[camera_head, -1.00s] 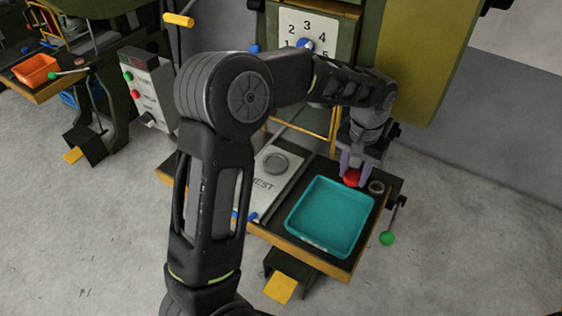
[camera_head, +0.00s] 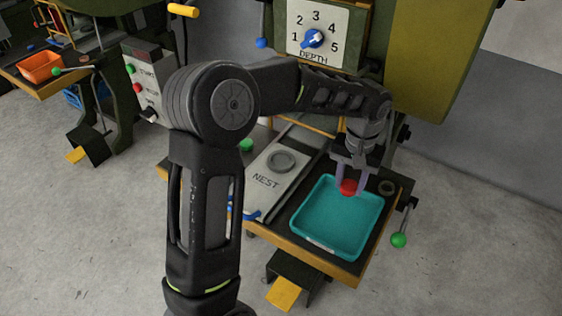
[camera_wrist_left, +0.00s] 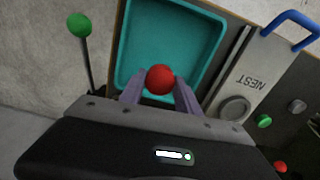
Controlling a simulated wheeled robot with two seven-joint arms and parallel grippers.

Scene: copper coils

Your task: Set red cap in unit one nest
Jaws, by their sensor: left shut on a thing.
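The red cap (camera_head: 348,187) is held between the fingers of my left gripper (camera_head: 350,182), over the back part of the teal tray. In the left wrist view the red cap (camera_wrist_left: 160,79) shows as a round shape between the purple fingertips (camera_wrist_left: 160,86), with the tray behind it. The nest is a round grey ring (camera_head: 281,161) on the light plate marked NEST, left of the tray and empty. It also shows in the left wrist view (camera_wrist_left: 234,108). My right gripper is in neither view.
The teal tray (camera_head: 311,240) sits on the dark, wood-edged bench. A small round ring (camera_head: 386,187) lies right of my gripper. A green-knobbed lever (camera_head: 399,240) stands at the right edge. A blue handle (camera_wrist_left: 291,27) is on the nest plate. A depth dial (camera_head: 313,38) is behind.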

